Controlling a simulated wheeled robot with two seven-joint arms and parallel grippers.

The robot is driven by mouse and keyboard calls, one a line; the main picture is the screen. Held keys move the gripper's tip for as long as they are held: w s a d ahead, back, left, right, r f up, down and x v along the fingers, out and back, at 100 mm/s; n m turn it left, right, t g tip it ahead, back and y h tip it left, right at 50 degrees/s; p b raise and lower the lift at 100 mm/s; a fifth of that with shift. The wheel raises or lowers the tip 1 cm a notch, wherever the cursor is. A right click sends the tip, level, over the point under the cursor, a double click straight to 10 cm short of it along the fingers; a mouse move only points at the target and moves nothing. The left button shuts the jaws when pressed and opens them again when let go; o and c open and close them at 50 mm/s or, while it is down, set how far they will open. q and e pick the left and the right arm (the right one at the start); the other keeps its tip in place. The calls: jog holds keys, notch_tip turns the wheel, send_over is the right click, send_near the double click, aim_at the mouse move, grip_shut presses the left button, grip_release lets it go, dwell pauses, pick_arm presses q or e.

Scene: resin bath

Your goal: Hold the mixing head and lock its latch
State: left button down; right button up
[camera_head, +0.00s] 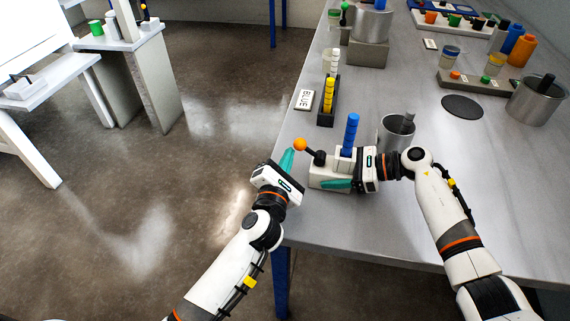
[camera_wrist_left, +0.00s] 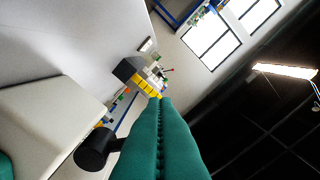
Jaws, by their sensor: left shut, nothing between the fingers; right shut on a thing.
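The mixing head is a white block (camera_head: 322,174) with a blue ribbed column (camera_head: 351,133) standing on it, near the table's left edge. Its latch is a dark lever (camera_head: 319,157) ending in an orange ball (camera_head: 300,144), which points left and slightly up. My right gripper (camera_head: 338,184) is shut on the mixing head from the right. My left gripper (camera_head: 287,161) is shut and empty, its teal fingertips just left of the orange ball; contact is unclear. In the left wrist view its fingers (camera_wrist_left: 163,140) stand beside a black round part (camera_wrist_left: 96,148) and a white block (camera_wrist_left: 50,115).
A metal beaker (camera_head: 396,133) stands close behind my right gripper. Behind the head are a black rack of yellow pieces (camera_head: 328,100) and a "BLUE" label (camera_head: 304,99). A black disc (camera_head: 462,106) and a large metal pot (camera_head: 538,100) are farther right. Open floor lies left of the table.

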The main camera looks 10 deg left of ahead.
aim_at(301, 145)
pick_arm(q)
jog(key=shift+r, duration=0.1)
dwell(0.3)
jog(key=shift+r+m, duration=0.15)
jog(key=shift+m, duration=0.25)
jog(key=shift+d+r+m, duration=0.15)
jog(key=shift+r+m, duration=0.1)
jog(key=shift+m, duration=0.05)
jog(key=r+m, duration=0.1)
jog(key=m, duration=0.1)
jog(key=d+r+m, duration=0.1)
jog(key=m, duration=0.1)
jog(key=d+r+m, duration=0.1)
jog(key=shift+m+h, duration=0.3)
jog(key=shift+m, duration=0.1)
jog(key=shift+d+r+m, duration=0.35)
jog(key=shift+m, duration=0.35)
jog(key=shift+d+r, duration=0.35)
jog(key=shift+d, duration=0.4)
